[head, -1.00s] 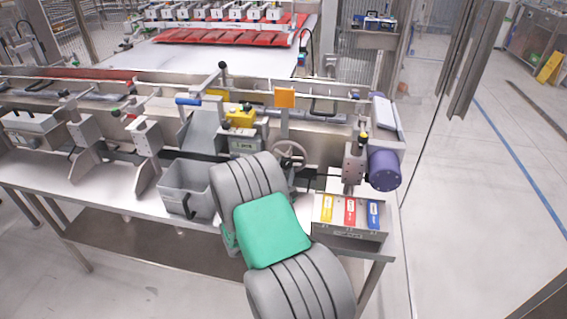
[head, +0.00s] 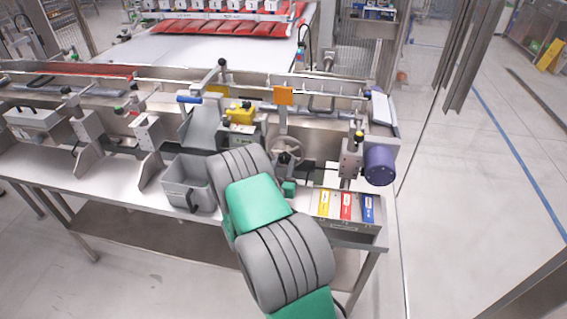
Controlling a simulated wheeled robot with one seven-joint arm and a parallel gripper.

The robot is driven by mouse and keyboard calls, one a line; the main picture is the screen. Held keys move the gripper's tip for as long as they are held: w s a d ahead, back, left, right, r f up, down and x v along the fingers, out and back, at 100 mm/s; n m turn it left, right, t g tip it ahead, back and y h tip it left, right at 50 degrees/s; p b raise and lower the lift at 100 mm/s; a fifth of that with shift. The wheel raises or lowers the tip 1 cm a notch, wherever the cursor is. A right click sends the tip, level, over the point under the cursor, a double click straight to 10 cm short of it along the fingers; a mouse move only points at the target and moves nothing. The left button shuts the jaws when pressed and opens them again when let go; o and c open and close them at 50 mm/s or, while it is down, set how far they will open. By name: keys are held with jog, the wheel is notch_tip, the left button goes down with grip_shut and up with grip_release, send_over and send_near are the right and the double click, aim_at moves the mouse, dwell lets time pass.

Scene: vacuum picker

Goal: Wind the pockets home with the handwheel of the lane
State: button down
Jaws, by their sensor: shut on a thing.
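The handwheel (head: 287,149) is a grey spoked wheel on the front of the lane, below an orange plate (head: 284,96). Its lower part is partly covered by my wrist and arm. My gripper (head: 285,168) is at the lower rim of the handwheel, shut on it. The fingers are small and mostly hidden, so the exact grip cannot be made out. A green part of my wrist shows just below the wheel. The pockets cannot be clearly made out.
A grey bin (head: 188,183) stands left of my arm. A yellow block (head: 241,114) is left of the wheel.

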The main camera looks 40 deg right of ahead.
dwell(0.3)
jog(key=c, duration=0.9)
grip_release()
jog(key=shift+o, duration=0.2)
jog(key=b+v, duration=0.3)
jog(key=v, duration=0.4)
jog(key=shift+s+a, duration=0.25)
jog(key=shift+a, duration=0.1)
